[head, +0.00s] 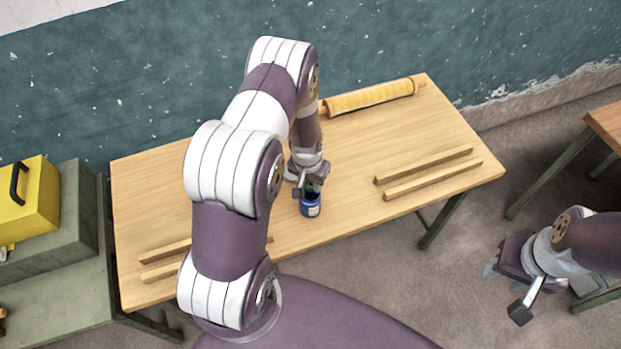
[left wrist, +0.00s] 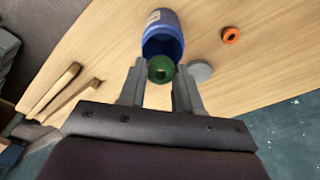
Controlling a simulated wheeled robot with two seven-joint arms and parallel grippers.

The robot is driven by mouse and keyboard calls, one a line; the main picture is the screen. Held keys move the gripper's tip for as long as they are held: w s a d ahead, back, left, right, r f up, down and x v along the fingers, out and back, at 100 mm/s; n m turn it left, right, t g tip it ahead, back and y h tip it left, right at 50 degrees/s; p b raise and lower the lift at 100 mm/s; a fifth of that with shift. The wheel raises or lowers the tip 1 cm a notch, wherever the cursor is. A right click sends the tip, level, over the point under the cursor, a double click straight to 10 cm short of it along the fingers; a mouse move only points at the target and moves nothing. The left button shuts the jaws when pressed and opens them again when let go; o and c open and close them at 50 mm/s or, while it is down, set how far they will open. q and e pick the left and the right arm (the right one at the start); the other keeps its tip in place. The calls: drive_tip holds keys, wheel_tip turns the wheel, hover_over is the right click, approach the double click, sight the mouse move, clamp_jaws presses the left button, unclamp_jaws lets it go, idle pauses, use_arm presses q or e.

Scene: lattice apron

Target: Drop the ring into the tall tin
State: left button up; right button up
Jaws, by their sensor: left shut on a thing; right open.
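The blue tin (head: 311,209) stands on the wooden table near its front edge. In the left wrist view the tin (left wrist: 164,20) shows its open, dark mouth. My left gripper (head: 308,186) is over the tin. In the left wrist view this gripper (left wrist: 160,76) is shut on a green ring (left wrist: 161,70), which overlaps the rim of the tin's mouth. I cannot tell whether the ring is above the mouth or partly inside it. My right gripper (head: 506,288) is open and empty, off the table at the right.
An orange ring (left wrist: 231,35) and a grey disc (left wrist: 201,71) lie near the tin. Wooden strips lie at the table's right (head: 432,172) and left (head: 165,260). A yellow roll (head: 370,96) lies at the back. A yellow box (head: 28,200) stands far left.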

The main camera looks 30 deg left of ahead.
sight(310, 206)
use_arm(q)
drive_tip(key=shift+a+f+b, duration=0.2)
drive_tip(key=shift+f+b, duration=0.3)
drive_tip(key=shift+f, duration=0.7)
use_arm(e)
drive_tip(key=shift+a+f, duration=0.25)
drive_tip(key=shift+f, duration=0.6)
use_arm(q)
drive_tip(key=shift+d, duration=0.2)
use_arm(e)
drive_tip(key=shift+d+f, duration=0.15)
use_arm(q)
drive_tip(key=shift+a, duration=0.15)
use_arm(e)
drive_tip(key=shift+f, duration=0.1)
use_arm(q)
drive_tip(key=o, duration=1.1)
drive_tip(key=shift+o, duration=0.2)
